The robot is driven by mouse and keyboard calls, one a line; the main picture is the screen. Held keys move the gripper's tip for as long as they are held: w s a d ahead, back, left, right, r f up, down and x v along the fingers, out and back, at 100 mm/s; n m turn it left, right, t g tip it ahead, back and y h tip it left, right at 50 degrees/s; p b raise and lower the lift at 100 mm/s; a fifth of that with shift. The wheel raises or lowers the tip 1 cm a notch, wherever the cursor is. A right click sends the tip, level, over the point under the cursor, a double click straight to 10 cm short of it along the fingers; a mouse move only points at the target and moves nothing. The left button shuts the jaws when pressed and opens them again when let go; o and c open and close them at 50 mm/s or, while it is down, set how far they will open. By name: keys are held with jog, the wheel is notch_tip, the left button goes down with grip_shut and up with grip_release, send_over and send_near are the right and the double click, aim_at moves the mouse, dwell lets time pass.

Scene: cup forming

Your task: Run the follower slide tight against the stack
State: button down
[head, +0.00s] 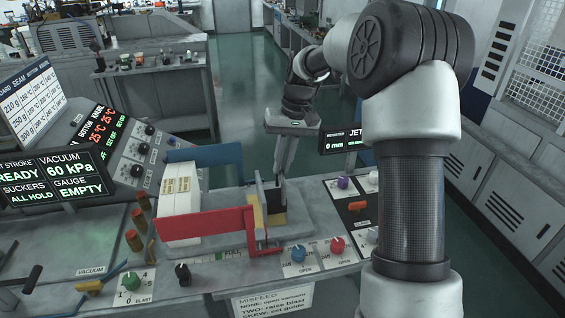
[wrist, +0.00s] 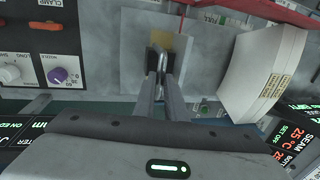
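The stack (head: 180,208) is a block of white blanks standing between a red side rail (head: 208,222) and a blue side rail (head: 215,154). In the wrist view the stack (wrist: 262,75) is at the right.
The red rail's bracket (head: 265,250) is close in front of the follower. Blue and red knobs (head: 298,254) sit on the front panel, and a purple knob (head: 343,183) and orange switch (head: 357,206) lie to the right. The bed between stack and follower looks clear.

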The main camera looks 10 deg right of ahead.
jog(key=a+p, duration=0.1)
jog(key=a, duration=1.6)
jog(key=shift+a, duration=0.25)
jog(key=shift+r, duration=0.1)
jog(key=c, duration=1.8)
grip_release()
jog(key=d+r, duration=0.1)
jog(key=r, duration=0.4)
jog(key=d+r, duration=0.1)
jog(key=r, duration=0.5)
jog(key=d+r, duration=0.1)
jog(key=r, duration=0.5)
jog(key=shift+d, duration=0.25)
